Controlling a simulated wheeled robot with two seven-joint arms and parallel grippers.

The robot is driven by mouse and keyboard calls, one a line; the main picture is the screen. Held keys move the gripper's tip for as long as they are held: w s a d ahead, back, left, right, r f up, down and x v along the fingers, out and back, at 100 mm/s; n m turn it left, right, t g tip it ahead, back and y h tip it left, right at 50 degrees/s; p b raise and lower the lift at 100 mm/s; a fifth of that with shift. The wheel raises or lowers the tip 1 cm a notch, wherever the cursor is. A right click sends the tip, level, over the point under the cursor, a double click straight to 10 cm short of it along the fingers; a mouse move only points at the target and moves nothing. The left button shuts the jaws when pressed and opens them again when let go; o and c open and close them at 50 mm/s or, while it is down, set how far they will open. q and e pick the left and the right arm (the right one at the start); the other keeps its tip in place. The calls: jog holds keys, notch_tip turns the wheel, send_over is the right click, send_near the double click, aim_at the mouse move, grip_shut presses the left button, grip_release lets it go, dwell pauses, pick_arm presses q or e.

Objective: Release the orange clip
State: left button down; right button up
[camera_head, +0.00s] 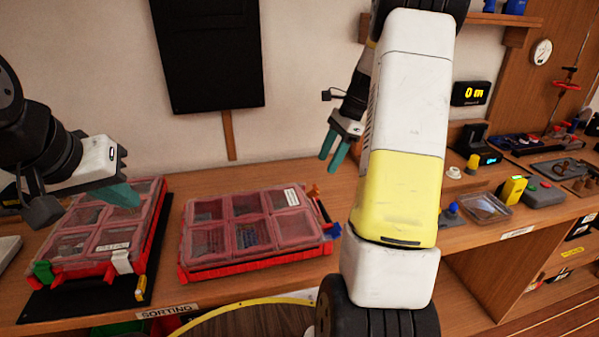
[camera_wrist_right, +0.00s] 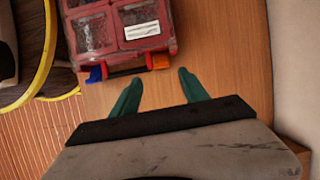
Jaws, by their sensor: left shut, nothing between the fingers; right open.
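The orange clip (camera_head: 313,191) is on the right-hand side of the middle red organizer case (camera_head: 250,261), near its back corner. In the right wrist view the orange clip (camera_wrist_right: 160,61) sits at the case edge, just beyond the fingertips and between their lines. A blue clip (camera_head: 325,231) is on the same side, nearer the front; it also shows in the wrist view (camera_wrist_right: 95,74). My right gripper (camera_head: 331,161) is open and empty, apart from the clip. My left gripper (camera_head: 122,195) is shut and empty, above the left organizer case (camera_head: 158,230).
The left case stands on a black mat (camera_head: 60,300) and has green (camera_head: 42,271), white (camera_head: 121,261) and yellow (camera_head: 141,287) clips. My right arm hides part of the bench. A small clear tray (camera_head: 485,208) and tools stand further right. Bare wood lies beside the middle case.

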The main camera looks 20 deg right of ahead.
aim_at(311, 193)
jog(key=shift+m, duration=0.3)
jog(key=x, duration=0.8)
jog(key=shift+w+d+f, duration=0.2)
jog(key=shift+f, duration=0.1)
jog(key=shift+c, duration=0.2)
